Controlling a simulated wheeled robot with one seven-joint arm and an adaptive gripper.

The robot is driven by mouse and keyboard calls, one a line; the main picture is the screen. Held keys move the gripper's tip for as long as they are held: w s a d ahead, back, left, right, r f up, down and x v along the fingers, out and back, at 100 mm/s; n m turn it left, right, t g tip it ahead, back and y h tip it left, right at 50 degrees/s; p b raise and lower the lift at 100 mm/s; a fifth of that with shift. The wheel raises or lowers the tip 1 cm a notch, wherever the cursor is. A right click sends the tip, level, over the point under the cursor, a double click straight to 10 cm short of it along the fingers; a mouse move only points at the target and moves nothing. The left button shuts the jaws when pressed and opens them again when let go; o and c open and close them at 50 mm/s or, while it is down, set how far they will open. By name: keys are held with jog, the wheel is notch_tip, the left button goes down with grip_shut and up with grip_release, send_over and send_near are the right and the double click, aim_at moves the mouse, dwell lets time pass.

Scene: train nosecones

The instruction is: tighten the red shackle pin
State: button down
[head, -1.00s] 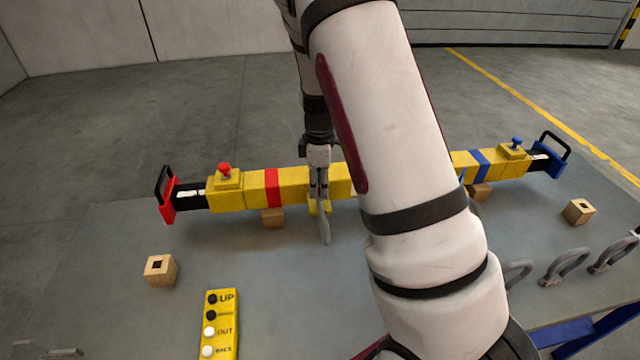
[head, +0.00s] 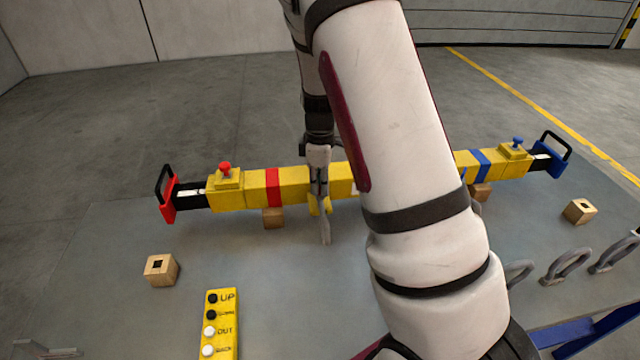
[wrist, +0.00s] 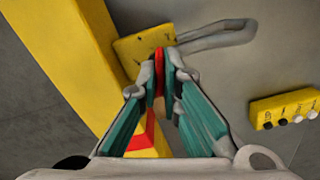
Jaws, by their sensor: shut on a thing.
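In the wrist view, the red shackle pin (wrist: 159,62) is a thin red piece between my fingertips. My gripper (wrist: 162,80), with teal inner pads, is shut on it. A yellow lug (wrist: 131,47) lies just beyond the fingertips, beside the yellow beam (wrist: 62,50). The grey shackle (wrist: 222,36) extends right from the lug. In the head view, my gripper (head: 318,185) points down in front of the yellow beam (head: 292,181). The shackle (head: 325,229) shows below the fingers. The pin is hidden there, and its seating depth cannot be told.
A yellow button box (head: 220,325) lies at the front. Wooden blocks (head: 160,270) (head: 578,211) stand on the grey table. More grey shackles (head: 565,265) lie at the right. Red (head: 166,198) and blue (head: 549,160) handles cap the beam. My arm covers its middle right.

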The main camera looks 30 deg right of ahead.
jog(key=m, duration=0.8)
jog(key=shift+m+b, duration=0.35)
jog(key=shift+m, duration=0.05)
jog(key=m, duration=0.4)
jog(key=shift+m, duration=0.3)
jog(key=m, duration=0.3)
jog(key=shift+m, duration=0.3)
jog(key=m, duration=0.4)
jog(key=shift+r+m, duration=0.1)
jog(key=shift+m, duration=0.2)
jog(key=m, duration=0.3)
jog(key=shift+w+m, duration=0.1)
jog(key=shift+m, duration=0.2)
jog(key=m, duration=0.3)
jog(key=shift+m, duration=2.1)
